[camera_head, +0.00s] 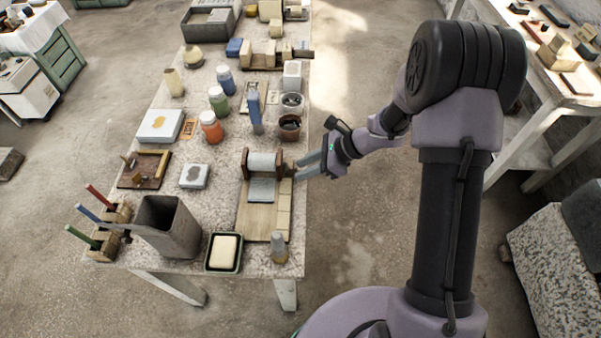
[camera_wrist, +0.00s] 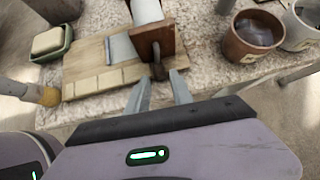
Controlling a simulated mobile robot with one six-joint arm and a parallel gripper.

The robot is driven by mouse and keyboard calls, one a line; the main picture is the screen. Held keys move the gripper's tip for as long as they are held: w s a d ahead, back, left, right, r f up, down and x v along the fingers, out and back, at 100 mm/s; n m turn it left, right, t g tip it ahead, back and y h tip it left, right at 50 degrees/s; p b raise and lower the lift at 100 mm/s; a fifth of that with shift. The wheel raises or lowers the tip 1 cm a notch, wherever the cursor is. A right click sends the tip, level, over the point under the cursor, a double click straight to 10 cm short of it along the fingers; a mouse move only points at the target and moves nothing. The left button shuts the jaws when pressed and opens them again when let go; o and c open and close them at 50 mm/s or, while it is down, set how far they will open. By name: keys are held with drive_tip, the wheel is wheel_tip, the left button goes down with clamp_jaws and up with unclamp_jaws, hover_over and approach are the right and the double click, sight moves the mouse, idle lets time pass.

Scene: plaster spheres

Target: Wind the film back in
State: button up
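A pale grey film roll (camera_head: 263,161) sits between two brown wooden end pieces near the right edge of the stone-topped table. A grey strip of film (camera_head: 261,190) hangs from it onto a light wooden board (camera_head: 256,222). In the wrist view the roll (camera_wrist: 146,12), strip (camera_wrist: 121,48) and brown end piece (camera_wrist: 152,38) show close up. A small dark crank knob (camera_wrist: 158,71) sticks out from that end piece. My gripper (camera_wrist: 159,88) is open, its fingertips spread on either side just short of the knob. In the head view my gripper (camera_head: 299,168) reaches in from the right.
A brown pot (camera_head: 290,127) stands behind the roll.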

drive_tip(key=shift+x, duration=0.8)
clamp_jaws()
drive_tip(key=shift+r+p, duration=0.3)
drive_tip(key=shift+p, duration=0.35)
drive_tip(key=shift+s+r+g+p, duration=0.1)
drive_tip(key=shift+g+p, duration=0.3)
drive_tip(key=shift+p, duration=0.3)
drive_tip(key=shift+f+m, duration=0.3)
unclamp_jaws()
